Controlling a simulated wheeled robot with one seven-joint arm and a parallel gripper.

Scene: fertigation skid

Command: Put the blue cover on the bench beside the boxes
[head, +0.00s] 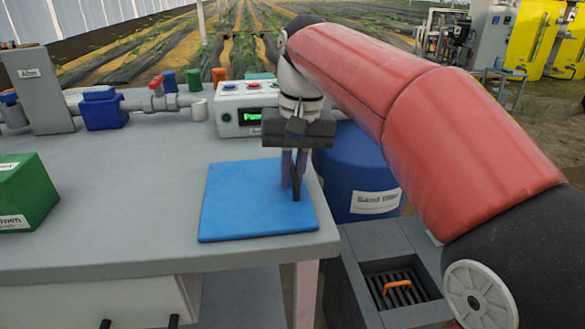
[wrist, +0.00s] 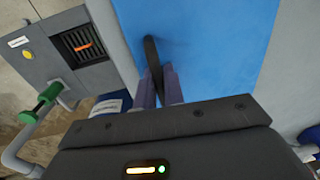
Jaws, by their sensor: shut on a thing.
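The blue cover (head: 245,205) is a flat square panel at the right end of the grey bench (head: 110,215). It lies flat on the bench top or just above it; I cannot tell which. My gripper (head: 294,180) points down at its right part, with the fingers shut on its dark upright handle. In the wrist view, the fingers (wrist: 161,88) close around the handle (wrist: 152,60), and the blue cover (wrist: 215,45) fills the upper middle. A green box (head: 25,192) with a white label stands at the bench's left edge.
A control box (head: 246,110) with a green display stands at the back of the bench, near my gripper. Pipes with coloured valves run along the back. The bench middle is clear.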

